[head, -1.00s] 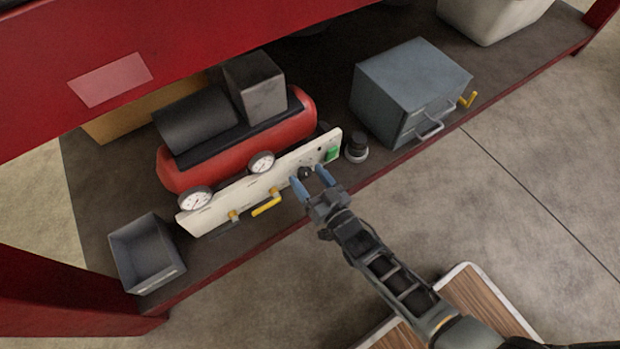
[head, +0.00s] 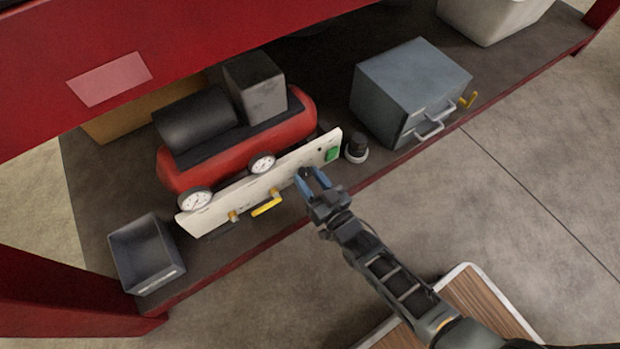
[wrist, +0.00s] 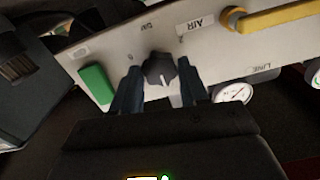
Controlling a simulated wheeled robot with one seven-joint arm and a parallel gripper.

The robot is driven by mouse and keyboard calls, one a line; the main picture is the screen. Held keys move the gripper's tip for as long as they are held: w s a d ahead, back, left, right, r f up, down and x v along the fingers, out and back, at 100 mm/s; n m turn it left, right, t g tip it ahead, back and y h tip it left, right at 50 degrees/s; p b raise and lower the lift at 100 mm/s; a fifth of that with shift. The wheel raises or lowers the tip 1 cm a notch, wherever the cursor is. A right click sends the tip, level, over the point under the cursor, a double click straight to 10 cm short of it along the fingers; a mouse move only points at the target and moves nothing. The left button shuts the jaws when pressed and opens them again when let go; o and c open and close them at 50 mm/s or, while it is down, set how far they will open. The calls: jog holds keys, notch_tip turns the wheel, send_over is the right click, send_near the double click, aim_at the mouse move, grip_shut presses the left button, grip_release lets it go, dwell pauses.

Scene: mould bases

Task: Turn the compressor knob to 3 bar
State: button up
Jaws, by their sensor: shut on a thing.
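The compressor (head: 233,145) is a red tank with a black motor on the lower shelf, with a pale control panel (head: 205,217) along its front. The black knob (wrist: 159,70) shows in the wrist view on that panel, with a light pointer mark on it. My gripper (wrist: 160,88) is shut on the knob, one blue finger at each side. In the head view my gripper (head: 313,176) reaches the panel from the lower right and mostly hides the knob. Two round white gauges (head: 195,201) (head: 262,163) are on the compressor; their readings are too small to tell.
The panel also carries a green switch (head: 332,154) and yellow valve handles (head: 266,206). A grey open bin (head: 146,254) stands at left. The red shelf edge (head: 395,160) runs below the panel.

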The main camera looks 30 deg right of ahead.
jog(key=n+b, duration=0.1)
jog(key=n, duration=0.4)
jog(key=shift+f+b, duration=0.1)
jog(key=shift+b, duration=0.3)
jog(key=n+b, duration=0.2)
jog(key=n, duration=0.4)
jog(key=shift+a+n, duration=0.1)
jog(key=shift+n, duration=0.2)
jog(key=o, duration=1.1)
jog(key=shift+c, duration=0.2)
jog(key=s+p, duration=0.2)
jog(key=s, duration=0.5)
jog(key=shift+s, duration=0.4)
